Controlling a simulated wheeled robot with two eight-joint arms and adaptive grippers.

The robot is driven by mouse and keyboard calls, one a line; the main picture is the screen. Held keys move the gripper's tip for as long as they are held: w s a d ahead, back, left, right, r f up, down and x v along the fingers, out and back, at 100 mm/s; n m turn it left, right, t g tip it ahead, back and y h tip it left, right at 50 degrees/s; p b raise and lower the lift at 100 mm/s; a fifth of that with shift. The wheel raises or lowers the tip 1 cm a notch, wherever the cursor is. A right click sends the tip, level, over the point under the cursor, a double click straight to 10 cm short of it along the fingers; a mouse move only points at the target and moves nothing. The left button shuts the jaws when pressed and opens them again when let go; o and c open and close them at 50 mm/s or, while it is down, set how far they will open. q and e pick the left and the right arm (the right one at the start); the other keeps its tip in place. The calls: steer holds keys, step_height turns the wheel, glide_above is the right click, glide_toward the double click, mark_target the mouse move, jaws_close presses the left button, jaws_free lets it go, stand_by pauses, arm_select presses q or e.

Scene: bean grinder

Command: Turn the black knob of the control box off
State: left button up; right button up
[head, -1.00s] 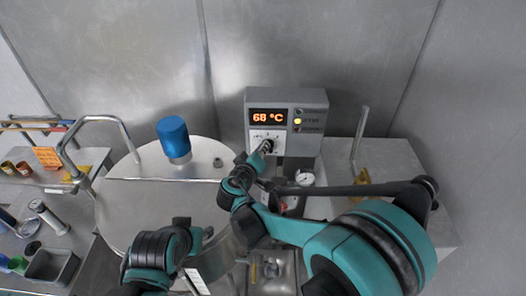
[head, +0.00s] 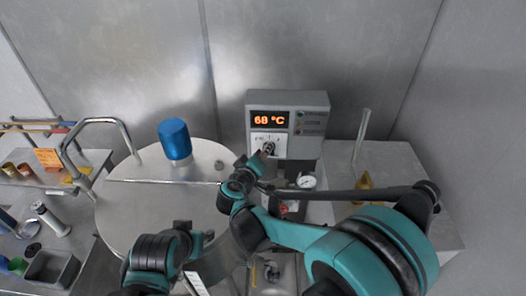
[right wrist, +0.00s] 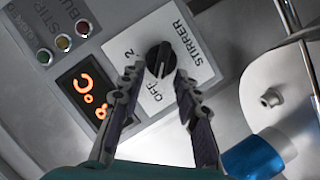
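The grey control box (head: 310,98) stands at the back with a lit display reading 68 °C. Its black knob (head: 268,148) sits on a white plate below the display. In the right wrist view the knob (right wrist: 160,60) has a pale line and its ridge runs toward the OFF label. My right gripper (head: 249,164) is just in front of the knob in the head view. In the right wrist view my right gripper (right wrist: 156,78) has its fingers apart, on either side of the knob and seemingly short of it. My left arm is at the lower left; its fingers cannot be made out.
A large round steel lid (head: 135,205) with a blue cap (head: 175,140) lies left of the box. A steel handle (head: 100,122) rises at its left. A gauge (head: 306,181) is below the box. A side table (head: 395,160) stands right.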

steer(key=v, duration=0.7)
steer(key=shift+s, duration=0.1)
